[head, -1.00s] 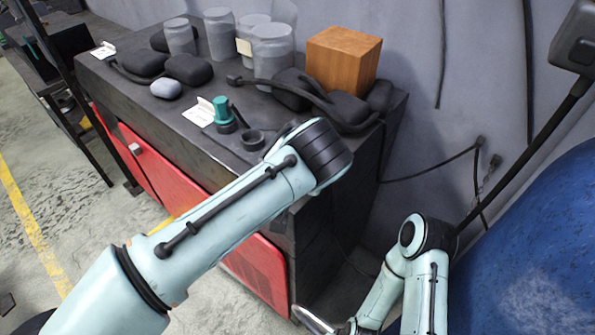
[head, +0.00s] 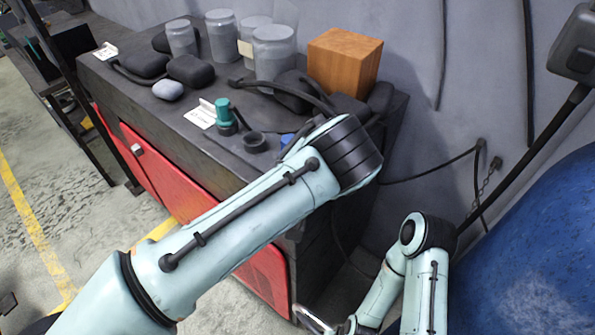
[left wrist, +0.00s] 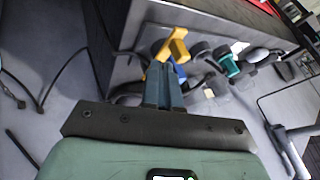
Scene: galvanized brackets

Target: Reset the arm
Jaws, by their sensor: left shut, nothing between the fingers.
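My left arm reaches in from the lower left of the head view, its black end joint over the workbench's near right corner. Its gripper is hidden there. In the left wrist view my left gripper (left wrist: 165,84) is shut and empty, its fingers pointing toward a yellow piece (left wrist: 176,45) and a blue piece beside it. Whether they touch is unclear. A bit of blue (head: 287,138) shows behind the arm in the head view. My right gripper (head: 314,320) is low at the bottom edge of the head view, partly cut off; its jaw opening is unclear.
The dark workbench (head: 110,82) with red fronts holds glass jars (head: 273,52), a wooden block (head: 344,64), black cases (head: 190,70), a green-topped piece (head: 223,113), and a black ring (head: 254,141). Cables hang on the wall at right. A large blue surface (head: 530,260) stands right.

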